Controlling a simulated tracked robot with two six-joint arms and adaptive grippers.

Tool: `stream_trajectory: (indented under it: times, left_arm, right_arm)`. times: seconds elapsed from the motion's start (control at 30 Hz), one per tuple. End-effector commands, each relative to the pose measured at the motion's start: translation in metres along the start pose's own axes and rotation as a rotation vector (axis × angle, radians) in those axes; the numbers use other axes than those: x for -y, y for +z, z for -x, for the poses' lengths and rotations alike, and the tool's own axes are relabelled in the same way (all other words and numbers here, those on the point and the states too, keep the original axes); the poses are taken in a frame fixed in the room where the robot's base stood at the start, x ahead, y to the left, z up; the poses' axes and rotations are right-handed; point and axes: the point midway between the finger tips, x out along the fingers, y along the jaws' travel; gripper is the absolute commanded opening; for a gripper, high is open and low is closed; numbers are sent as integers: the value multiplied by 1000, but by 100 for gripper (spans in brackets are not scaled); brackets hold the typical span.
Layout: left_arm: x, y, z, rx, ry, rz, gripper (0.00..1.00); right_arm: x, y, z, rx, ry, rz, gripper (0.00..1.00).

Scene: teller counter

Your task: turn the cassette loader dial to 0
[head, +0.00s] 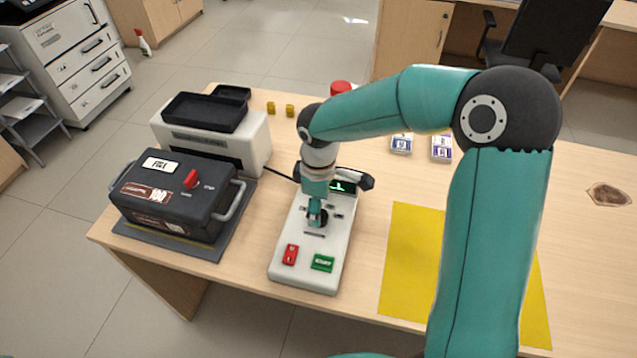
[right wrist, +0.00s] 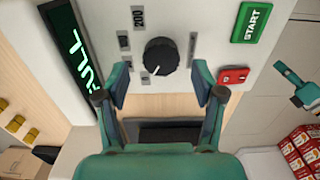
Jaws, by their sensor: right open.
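The white console (head: 308,238) stands on the counter with a black dial (right wrist: 162,57) on its panel. In the right wrist view, the dial's white mark points to the lower left, toward small labels. One label at the top reads 200; the other labels are too small to read. My right gripper (head: 316,212) points down over the console and largely covers the dial in the head view. Its fingers (right wrist: 160,88) are open, just short of the dial and on either side of it. A teal and dark gripper at the right edge, apparently my left (right wrist: 302,92), is partly cut off.
A green START button (head: 322,263) and a red button (head: 290,254) sit on the console's near end. The console's lit display (right wrist: 70,60) shows green letters. A dark case (head: 170,200) and a white machine (head: 245,140) stand left. A yellow mat (head: 410,260) lies right.

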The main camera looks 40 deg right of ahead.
Motion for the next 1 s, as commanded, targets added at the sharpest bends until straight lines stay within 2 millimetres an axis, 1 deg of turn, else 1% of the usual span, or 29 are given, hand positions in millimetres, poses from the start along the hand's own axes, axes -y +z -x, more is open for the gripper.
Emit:
stream_trajectory:
  times: [0.03, 0.2, 0.3, 0.43, 0.5, 0.63, 1.0]
  left_arm:
    - [0, 0, 0, 0, 0, 0, 40]
    - [0, 0, 0, 0, 0, 0, 40]
    - [0, 0, 0, 0, 0, 0, 40]
    - [0, 0, 0, 0, 0, 0, 40]
    - [0, 0, 0, 0, 0, 0, 40]
    - [0, 0, 0, 0, 0, 0, 40]
    - [0, 0, -1, 0, 0, 0, 40]
  right_arm:
    - [-1, -1, 11, -5, 4, 0, 68]
    - [-1, -2, 46, -5, 5, 1, 68]
    - [-1, -2, 65, -6, 5, 0, 68]
    - [-1, -2, 83, -4, 3, 1, 68]
    - [-1, -2, 89, -3, 3, 1, 68]
    - [-1, -1, 94, -2, 2, 1, 68]
    - [-1, -1, 94, -2, 1, 1, 68]
